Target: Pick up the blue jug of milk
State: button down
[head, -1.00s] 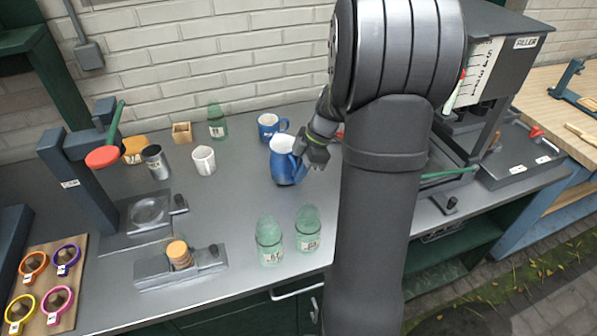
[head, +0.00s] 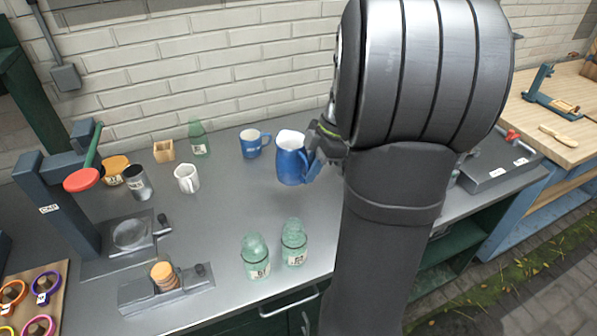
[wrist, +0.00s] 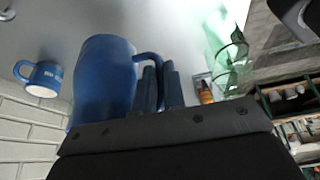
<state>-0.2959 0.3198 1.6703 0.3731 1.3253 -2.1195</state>
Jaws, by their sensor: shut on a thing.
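The blue jug (head: 291,163) with a white inside is upright at the back middle of the counter and seems raised a little above it. Its handle is on the right. My gripper (head: 318,150) is at that handle, partly hidden by my arm in the head view. In the wrist view the jug (wrist: 103,80) fills the left middle, and the two dark fingers of my gripper (wrist: 159,88) are closed around its handle. The jug's base and contents cannot be made out.
A blue mug (head: 255,143) stands just left of the jug. A white mug (head: 187,178), a metal cup (head: 138,183) and a green bottle (head: 199,138) are further left. Two green bottles (head: 255,257) (head: 293,243) stand in front. The grey counter (head: 225,215) between is clear.

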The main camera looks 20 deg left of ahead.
jog(key=shift+w+d+r, duration=0.1)
jog(key=shift+d+r, duration=0.35)
jog(key=shift+d, duration=0.25)
jog(key=shift+s+d+r, duration=0.1)
jog(key=shift+d+r, duration=0.3)
jog(key=shift+d, duration=0.35)
jog(key=shift+w+d+r, duration=0.1)
jog(key=shift+d+r, duration=0.35)
jog(key=shift+d, duration=0.25)
